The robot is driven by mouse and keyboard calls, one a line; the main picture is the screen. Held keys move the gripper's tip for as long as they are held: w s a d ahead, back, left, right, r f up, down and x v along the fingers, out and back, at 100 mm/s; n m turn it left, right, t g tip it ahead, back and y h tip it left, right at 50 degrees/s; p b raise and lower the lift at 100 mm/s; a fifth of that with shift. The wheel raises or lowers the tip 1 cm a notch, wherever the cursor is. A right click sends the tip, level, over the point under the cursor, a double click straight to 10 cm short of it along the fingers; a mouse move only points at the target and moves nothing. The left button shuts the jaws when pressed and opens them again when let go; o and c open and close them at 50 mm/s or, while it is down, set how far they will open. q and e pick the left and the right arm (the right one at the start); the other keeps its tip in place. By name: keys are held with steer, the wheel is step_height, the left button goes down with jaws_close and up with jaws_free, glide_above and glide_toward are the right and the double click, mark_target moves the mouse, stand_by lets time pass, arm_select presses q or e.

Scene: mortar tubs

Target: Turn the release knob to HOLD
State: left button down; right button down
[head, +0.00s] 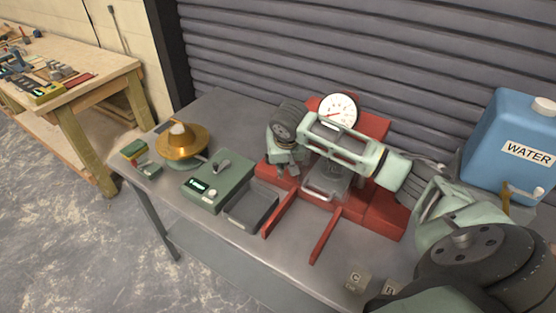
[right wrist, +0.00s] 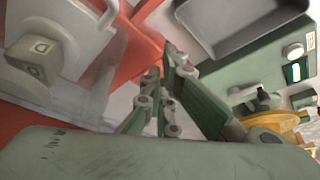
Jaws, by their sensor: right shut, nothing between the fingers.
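A grey lever-like knob (head: 221,166) sits on top of a green box (head: 232,183) with a small lit display and a white button. I cannot read any HOLD marking or tell its setting. My right gripper (head: 289,170) is shut and empty, to the right of the box and above the red frame. Its fingertips (right wrist: 163,66) are close together in the right wrist view and apart from the knob. My left gripper is not in view.
A grey tray (head: 252,207) lies between the box and the red frame (head: 372,212), which carries a round gauge (head: 337,110). A brass bowl (head: 183,144) stands left of the box. Lettered cubes (head: 356,279) lie near the front. A blue water container (head: 512,140) is at right.

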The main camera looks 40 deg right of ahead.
steer(key=p+x, duration=0.1)
steer(key=x, duration=0.5)
steer(key=shift+w+d+p, duration=0.15)
steer(key=shift+w+d, duration=0.05)
steer(key=shift+w, duration=0.3)
steer(key=shift+w+d+p, duration=0.15)
steer(key=shift+w+d, duration=0.05)
steer(key=shift+w, duration=0.35)
steer(key=shift+w+d, duration=0.35)
steer(key=shift+w, duration=0.15)
steer(key=shift+w+d+f, duration=0.1)
steer(key=shift+w+d, duration=0.1)
steer(key=shift+w, duration=0.2)
